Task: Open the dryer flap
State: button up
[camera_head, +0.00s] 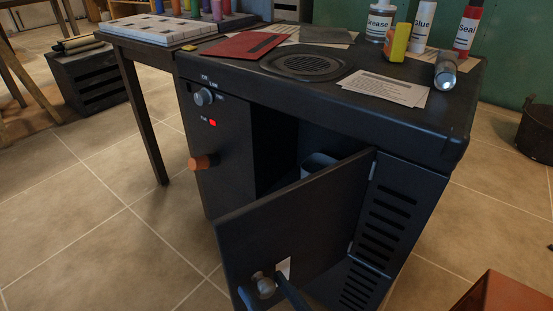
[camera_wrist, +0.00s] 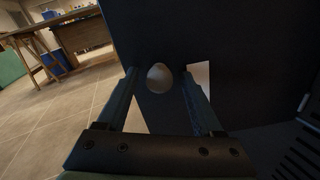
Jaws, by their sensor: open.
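The dryer is a black cabinet (camera_head: 222,165) in the head view. Its flap (camera_head: 300,215) is hinged on the right and stands swung outward, with the dark inside showing behind it. A pale round container (camera_head: 318,162) is partly visible inside. A round metal knob (camera_head: 264,286) sits low on the flap's outer face, next to a white label (camera_head: 284,267). In the wrist view the knob (camera_wrist: 160,78) lies between the spread fingers of my gripper (camera_wrist: 159,90), with gaps on both sides. In the head view only a dark part of my gripper shows at the bottom.
A control dial (camera_head: 204,97) and an orange knob (camera_head: 203,162) stick out from the cabinet's left part. A red object (camera_head: 500,296) is at bottom right.

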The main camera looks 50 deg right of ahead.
jog(key=shift+s, duration=0.3)
jog(key=b+v, duration=0.2)
jog(key=v, duration=1)
jog(key=shift+s, duration=0.2)
jog(key=shift+a, duration=0.1)
